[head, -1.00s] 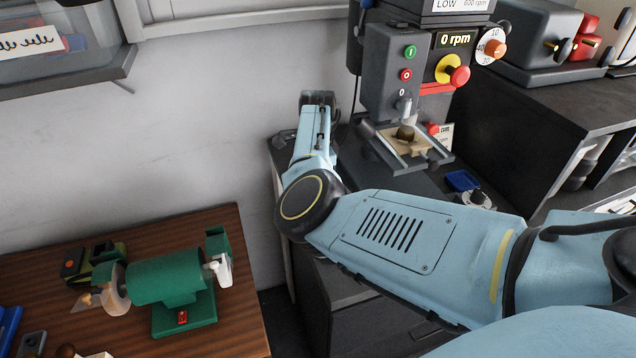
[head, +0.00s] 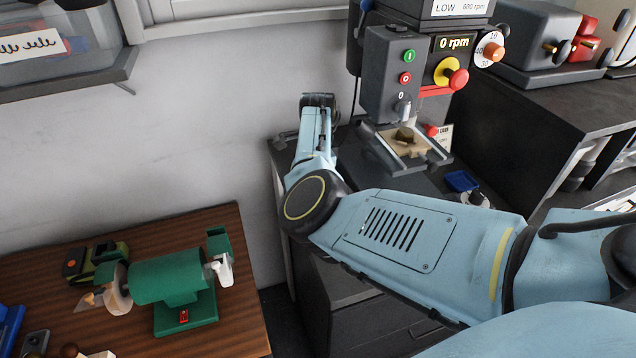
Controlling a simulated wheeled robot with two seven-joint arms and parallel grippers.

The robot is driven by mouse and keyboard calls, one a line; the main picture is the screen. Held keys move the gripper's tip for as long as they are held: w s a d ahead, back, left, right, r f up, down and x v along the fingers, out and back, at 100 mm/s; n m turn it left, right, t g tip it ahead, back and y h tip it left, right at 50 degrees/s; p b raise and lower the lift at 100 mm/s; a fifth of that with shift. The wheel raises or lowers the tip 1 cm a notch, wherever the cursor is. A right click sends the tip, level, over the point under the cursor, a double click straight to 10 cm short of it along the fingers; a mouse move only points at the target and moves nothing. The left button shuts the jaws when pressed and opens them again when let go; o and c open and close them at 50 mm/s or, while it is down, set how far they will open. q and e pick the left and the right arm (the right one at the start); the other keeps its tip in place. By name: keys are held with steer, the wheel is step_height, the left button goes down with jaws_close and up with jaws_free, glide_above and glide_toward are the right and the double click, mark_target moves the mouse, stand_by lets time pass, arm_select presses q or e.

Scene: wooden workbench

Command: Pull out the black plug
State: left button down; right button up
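My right arm comes in from the right and reaches across to the wall. Its far end, with the dark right gripper (head: 318,100), is at the wall to the left of the drill press. The gripper is small and seen from behind, so its fingers and anything between them cannot be made out. I cannot pick out the black plug; the gripper and forearm may hide it. A dark cable (head: 356,98) hangs beside the drill press (head: 388,75), to the right of the gripper. My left gripper is not in view.
The drill press shows 0 rpm and stands on a dark bench, with a wooden piece (head: 405,138) at its vise. A green bench grinder (head: 168,275) stands on the wooden table (head: 232,318) at lower left. A grey shelf (head: 70,82) juts out at upper left. Bare wall lies between.

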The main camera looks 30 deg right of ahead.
stand_by(0.3)
jaws_close()
steer(key=shift+r, duration=0.1)
steer(key=shift+r+p, duration=2.9)
steer(key=shift+p, duration=0.55)
